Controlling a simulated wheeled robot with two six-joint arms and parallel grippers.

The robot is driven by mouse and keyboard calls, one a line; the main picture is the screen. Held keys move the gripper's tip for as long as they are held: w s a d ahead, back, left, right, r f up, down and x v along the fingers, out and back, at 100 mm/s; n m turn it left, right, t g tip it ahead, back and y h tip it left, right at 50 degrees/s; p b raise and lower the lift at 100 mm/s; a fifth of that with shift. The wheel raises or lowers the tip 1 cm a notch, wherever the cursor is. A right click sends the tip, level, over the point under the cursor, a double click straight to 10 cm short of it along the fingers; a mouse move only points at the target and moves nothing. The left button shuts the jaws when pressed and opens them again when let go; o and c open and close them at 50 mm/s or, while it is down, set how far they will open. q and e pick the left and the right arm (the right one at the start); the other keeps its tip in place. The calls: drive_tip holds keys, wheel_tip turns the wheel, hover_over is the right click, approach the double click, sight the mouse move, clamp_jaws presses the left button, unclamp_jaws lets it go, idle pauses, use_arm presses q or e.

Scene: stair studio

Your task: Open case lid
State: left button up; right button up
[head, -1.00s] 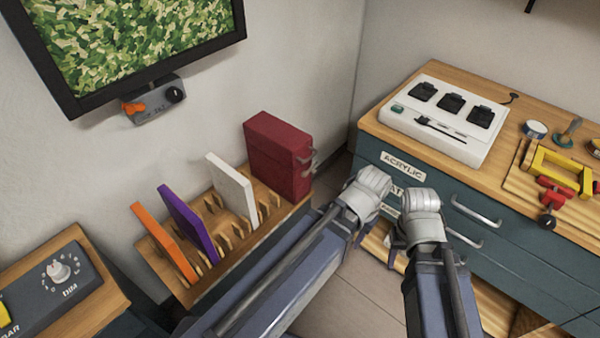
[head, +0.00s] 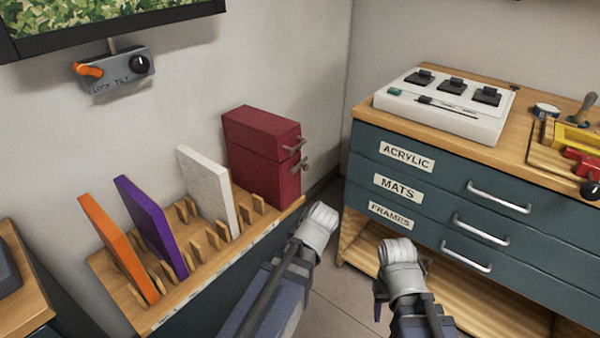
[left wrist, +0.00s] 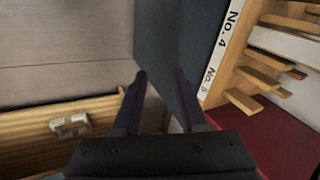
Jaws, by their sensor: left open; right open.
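The red case (head: 265,158) stands upright at the right end of the wooden slotted rack. A seam crosses it, two metal latches show on its right side, and its lid looks closed. Its red surface also shows at the lower right in the left wrist view (left wrist: 285,140). My left gripper's fingers (left wrist: 160,80) are apart with nothing between them, pointing past the rack's labelled front edge; in the head view they are mostly hidden by the arm, right of and below the case. My right gripper (head: 402,270) is open and empty, in front of the drawer cabinet and away from the case.
The rack (head: 160,290) also holds orange (head: 118,250), purple (head: 150,225) and white (head: 208,190) panels. A drawer cabinet (head: 440,190) with metal handles stands at right, bearing a white switch box (head: 440,112) and tools. Floor shows between rack and cabinet.

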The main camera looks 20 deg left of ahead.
use_arm(q)
drive_tip(key=w+a+r+m+t+y, duration=0.3)
drive_tip(key=w+r+t+y, duration=0.1)
drive_tip(key=w+r+y, duration=0.4)
drive_tip(key=w+d+r+m+t+y, duration=0.1)
drive_tip(key=d+r+m+t, duration=0.1)
drive_tip(key=r, duration=0.4)
drive_tip(key=w+d+r+m+t+y, duration=0.1)
drive_tip(key=w+d+r+m+t, duration=0.1)
drive_tip(key=r+t, duration=0.3)
wheel_tip(320, 180, up, 2)
drive_tip(key=shift+w+d+r+m, duration=0.2)
drive_tip(key=shift+d+m, duration=0.2)
drive_tip(key=shift+d, duration=0.35)
drive_tip(key=shift+w, duration=0.1)
